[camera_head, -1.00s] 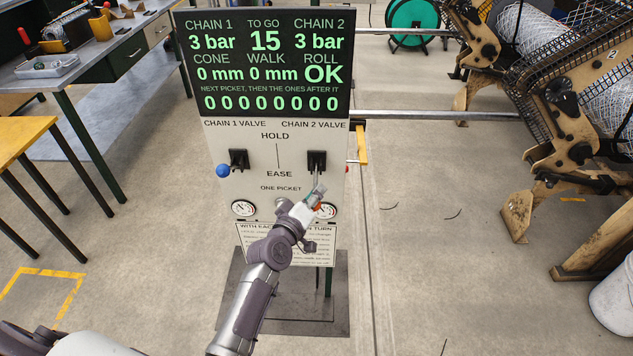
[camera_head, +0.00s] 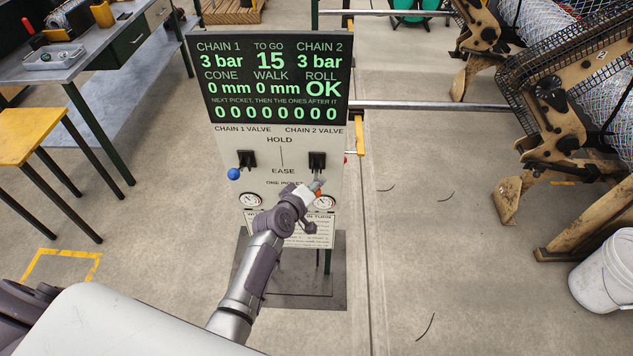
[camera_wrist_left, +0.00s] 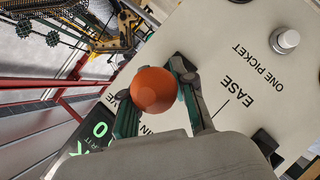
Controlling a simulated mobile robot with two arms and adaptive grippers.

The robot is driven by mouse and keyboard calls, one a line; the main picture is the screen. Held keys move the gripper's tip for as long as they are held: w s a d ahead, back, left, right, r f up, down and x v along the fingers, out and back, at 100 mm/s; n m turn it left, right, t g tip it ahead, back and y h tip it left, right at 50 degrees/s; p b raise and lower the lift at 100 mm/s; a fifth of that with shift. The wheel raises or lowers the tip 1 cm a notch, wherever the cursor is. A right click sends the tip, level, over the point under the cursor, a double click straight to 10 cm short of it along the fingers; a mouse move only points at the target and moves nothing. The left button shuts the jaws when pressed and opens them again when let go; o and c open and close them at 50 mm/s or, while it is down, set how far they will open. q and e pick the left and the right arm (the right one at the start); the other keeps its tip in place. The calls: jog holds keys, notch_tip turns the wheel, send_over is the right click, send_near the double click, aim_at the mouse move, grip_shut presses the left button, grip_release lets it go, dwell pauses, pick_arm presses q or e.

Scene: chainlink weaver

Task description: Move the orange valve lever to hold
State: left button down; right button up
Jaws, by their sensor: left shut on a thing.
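The control panel (camera_head: 281,152) stands upright in the head view, marked HOLD above and EASE below. The chain 2 valve (camera_head: 317,161) is on its right side. Its lever points down towards EASE and ends in an orange knob (camera_head: 318,193), mostly hidden by my left gripper (camera_head: 318,186). In the left wrist view, the orange knob (camera_wrist_left: 154,90) sits between the two fingers of my left gripper (camera_wrist_left: 156,92), which is shut on it. The chain 1 valve (camera_head: 246,159) on the left has a blue knob (camera_head: 233,174). My right gripper is not in view.
Pressure gauges (camera_head: 324,202) are low on the panel, close to my left gripper. A workbench (camera_head: 110,50) and a yellow-topped table (camera_head: 30,120) stand left. Machinery (camera_head: 560,130) and a white bucket (camera_head: 606,272) are at right.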

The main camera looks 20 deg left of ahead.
pick_arm(q)
jog(key=shift+w+a+r, duration=0.1)
jog(key=shift+w+r, duration=0.05)
jog(key=shift+r, duration=0.25)
jog(key=shift+w+a+r, duration=0.1)
jog(key=shift+w+r, duration=0.05)
jog(key=shift+r, duration=0.25)
jog(key=c, duration=1.1)
grip_release()
jog(key=shift+s+f, duration=0.15)
jog(key=shift+s, duration=0.05)
jog(key=shift+s+d, duration=0.1)
jog(key=shift+s+r+p, duration=0.3)
jog(key=shift+r+p, duration=0.1)
jog(key=shift+p, duration=0.1)
jog(key=shift+s+a+r+p, duration=0.5)
jog(key=shift+s+r+p, duration=0.95)
jog(key=shift+s+p, duration=0.4)
jog(key=shift+s+a+r+p, duration=0.55)
jog(key=shift+s+r+p, duration=1)
jog(key=shift+s, duration=0.55)
jog(key=shift+s+a+r+p, duration=0.5)
jog(key=shift+s+r+p, duration=0.8)
jog(key=shift+s+p, duration=0.6)
